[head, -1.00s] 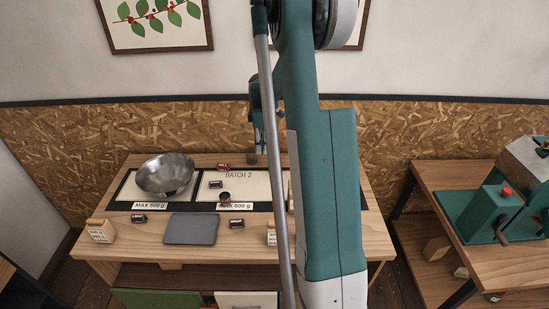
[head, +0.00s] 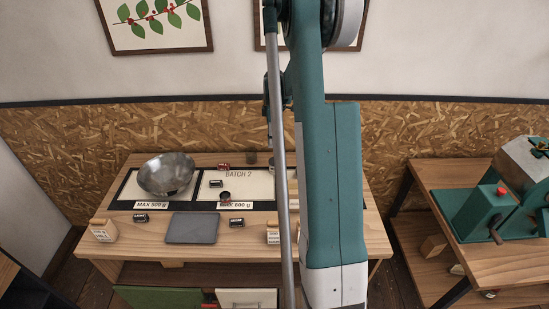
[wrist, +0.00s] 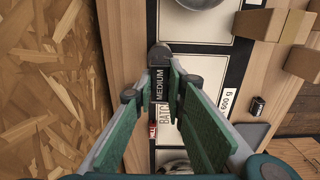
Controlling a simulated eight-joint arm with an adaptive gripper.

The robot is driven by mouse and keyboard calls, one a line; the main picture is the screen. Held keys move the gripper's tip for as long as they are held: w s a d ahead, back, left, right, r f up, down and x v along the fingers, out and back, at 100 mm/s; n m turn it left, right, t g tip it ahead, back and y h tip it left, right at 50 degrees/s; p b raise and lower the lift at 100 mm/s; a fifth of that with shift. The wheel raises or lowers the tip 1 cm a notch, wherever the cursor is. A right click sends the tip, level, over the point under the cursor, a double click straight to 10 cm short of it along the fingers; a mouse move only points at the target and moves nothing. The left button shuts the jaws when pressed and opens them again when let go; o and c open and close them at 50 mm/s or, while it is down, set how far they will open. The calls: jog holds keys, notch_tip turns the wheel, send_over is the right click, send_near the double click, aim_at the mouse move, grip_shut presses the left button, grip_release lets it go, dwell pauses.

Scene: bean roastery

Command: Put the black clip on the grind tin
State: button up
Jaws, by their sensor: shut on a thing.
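In the wrist view my gripper (wrist: 161,92) is shut on a narrow dark piece lettered MEDIUM, seemingly the black clip (wrist: 158,82). It is held above the back of the table. A small dark round tin (wrist: 160,53), seemingly the grind tin, shows just beyond the fingertips; whether the clip touches it cannot be told. In the head view this tin (head: 251,158) stands at the table's back edge. My gripper (head: 269,135) is partly hidden behind my arm there, to the tin's right. The held clip cannot be made out in that view.
A metal bowl (head: 166,174) stands at the left. A grey pad (head: 192,229) and wooden blocks (head: 103,230) are in front.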

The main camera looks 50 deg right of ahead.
send_over(275, 160)
jog(key=shift+a+f, duration=0.2)
jog(key=shift+f, duration=2.3)
jog(key=shift+f, duration=0.1)
jog(key=shift+f+p, duration=0.35)
jog(key=shift+f, duration=1.4)
jog(key=shift+f, duration=0.2)
jog(key=o, duration=0.7)
jog(key=shift+r, duration=0.1)
jog(key=shift+o, duration=0.2)
jog(key=shift+r, duration=0.2)
jog(key=shift+r+b, duration=0.35)
jog(key=shift+r, duration=5.6)
